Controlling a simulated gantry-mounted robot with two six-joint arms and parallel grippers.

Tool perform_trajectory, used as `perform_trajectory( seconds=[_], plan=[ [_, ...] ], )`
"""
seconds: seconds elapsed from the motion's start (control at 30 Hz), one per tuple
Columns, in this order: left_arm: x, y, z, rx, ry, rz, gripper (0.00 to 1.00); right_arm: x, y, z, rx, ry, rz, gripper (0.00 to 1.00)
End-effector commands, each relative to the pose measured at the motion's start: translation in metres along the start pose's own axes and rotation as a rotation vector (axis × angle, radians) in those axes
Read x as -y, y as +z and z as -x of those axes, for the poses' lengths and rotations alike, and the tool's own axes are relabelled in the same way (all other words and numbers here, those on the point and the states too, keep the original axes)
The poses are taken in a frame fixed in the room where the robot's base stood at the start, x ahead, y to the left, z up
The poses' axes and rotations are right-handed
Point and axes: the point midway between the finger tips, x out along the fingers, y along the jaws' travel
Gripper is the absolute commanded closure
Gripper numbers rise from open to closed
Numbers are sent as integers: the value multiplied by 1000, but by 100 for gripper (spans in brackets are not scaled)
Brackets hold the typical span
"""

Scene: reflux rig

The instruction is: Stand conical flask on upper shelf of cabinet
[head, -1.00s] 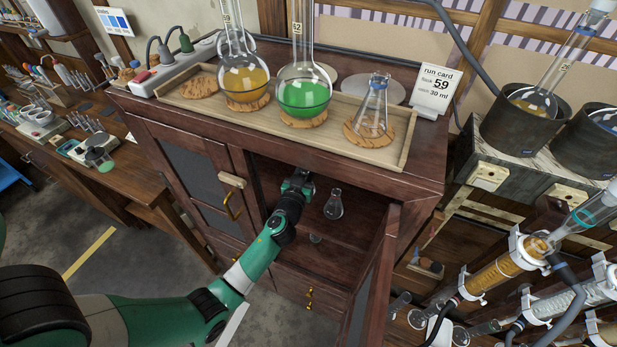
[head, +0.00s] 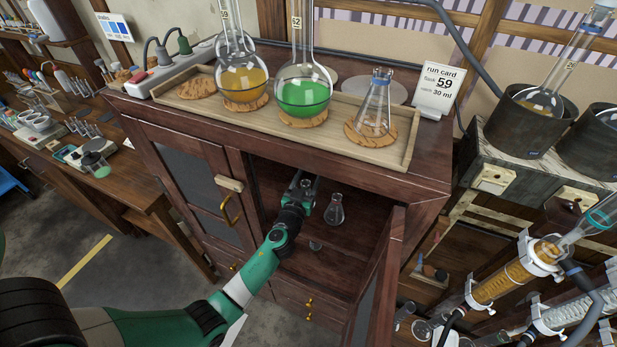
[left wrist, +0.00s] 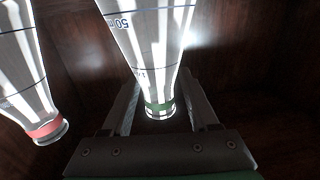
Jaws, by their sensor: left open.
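My left gripper (head: 303,183) is inside the open right-hand part of the wooden cabinet (head: 421,190), at the upper shelf. In the left wrist view its fingers (left wrist: 160,95) are open, either side of a conical flask with a green neck band (left wrist: 160,65). Whether they touch it is unclear, and that flask is hidden in the head view. A second conical flask with a red band (left wrist: 25,85) is beside it. A small conical flask (head: 335,210) shows upright just right of the gripper in the head view. My right gripper is not in view.
The open cabinet door (head: 377,290) is close on the right. On the cabinet top, a wooden tray (head: 300,138) holds an amber flask (head: 242,82), a green flask (head: 303,95) and a clear conical flask (head: 374,112). A run card (head: 437,90) stands beside it.

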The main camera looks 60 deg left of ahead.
Motion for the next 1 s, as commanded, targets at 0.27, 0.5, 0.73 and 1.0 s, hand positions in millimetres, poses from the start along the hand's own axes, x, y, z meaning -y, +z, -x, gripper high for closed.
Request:
perform_trajectory(
  seconds=[0.27, 0.5, 0.73, 1.0],
  plan=[
    [-1, -3, 14, 1, 2, 0, 40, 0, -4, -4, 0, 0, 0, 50],
    [-1, -1, 73, 1, 4, -1, 40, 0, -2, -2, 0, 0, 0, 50],
    [-1, -2, 113, 0, 2, 0, 40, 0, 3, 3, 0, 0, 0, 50],
    [0, -3, 120, -1, 0, 0, 40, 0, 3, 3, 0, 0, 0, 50]
  ],
)
